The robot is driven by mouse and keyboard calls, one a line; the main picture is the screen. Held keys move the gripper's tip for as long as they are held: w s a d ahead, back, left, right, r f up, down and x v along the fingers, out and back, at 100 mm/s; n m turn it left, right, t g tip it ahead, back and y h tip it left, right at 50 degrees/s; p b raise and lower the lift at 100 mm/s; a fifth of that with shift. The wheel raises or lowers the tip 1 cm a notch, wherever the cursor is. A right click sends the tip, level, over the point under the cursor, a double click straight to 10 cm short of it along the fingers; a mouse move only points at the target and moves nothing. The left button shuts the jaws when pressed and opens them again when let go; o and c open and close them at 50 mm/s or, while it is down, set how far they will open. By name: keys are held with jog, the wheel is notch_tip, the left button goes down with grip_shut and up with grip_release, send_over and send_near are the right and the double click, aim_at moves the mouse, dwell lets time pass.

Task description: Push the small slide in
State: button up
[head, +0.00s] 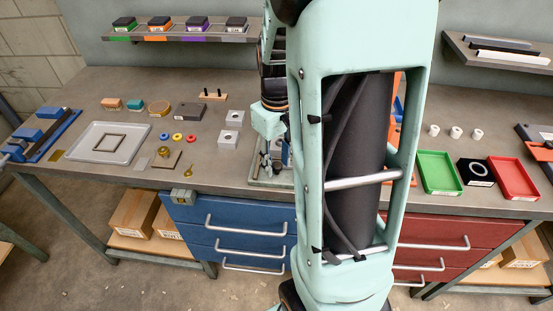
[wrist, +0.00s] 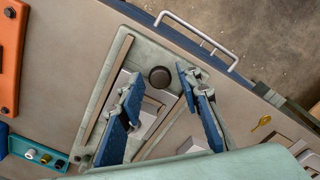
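In the wrist view, a green base plate (wrist: 113,38) carries long rails and a pale grey sliding piece (wrist: 128,80), which appears to be the small slide. A dark round knob (wrist: 159,77) stands at its end nearest the blue drawer front. My gripper (wrist: 160,80) is open, with one blue finger on each side of the knob, apart from it in the picture. I cannot tell its height above the knob. My fingers cover part of the slide. In the head view, my arm hides most of the press base (head: 268,183) and my gripper.
An orange part (wrist: 10,55) and a teal block with pegs (wrist: 38,153) are at the left of the wrist view. A drawer handle (wrist: 195,38) runs along the bench edge. In the head view, a green tray (head: 438,174) and red tray (head: 513,178) stand at right.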

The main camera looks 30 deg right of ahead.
aim_at(280, 142)
grip_shut()
jog(key=shift+w+d+r, duration=0.1)
jog(key=shift+w+d, duration=0.55)
jog(key=shift+w, duration=0.35)
jog(key=shift+w+d+f, duration=0.1)
jog(key=shift+w+d, duration=0.6)
jog(key=shift+w, duration=0.25)
jog(key=shift+w+d+r, duration=0.1)
jog(key=shift+w+d, duration=0.55)
jog(key=shift+w, duration=0.35)
jog(key=shift+o, duration=1.4)
grip_release()
jog(key=shift+s+a, duration=0.1)
jog(key=shift+s, duration=0.05)
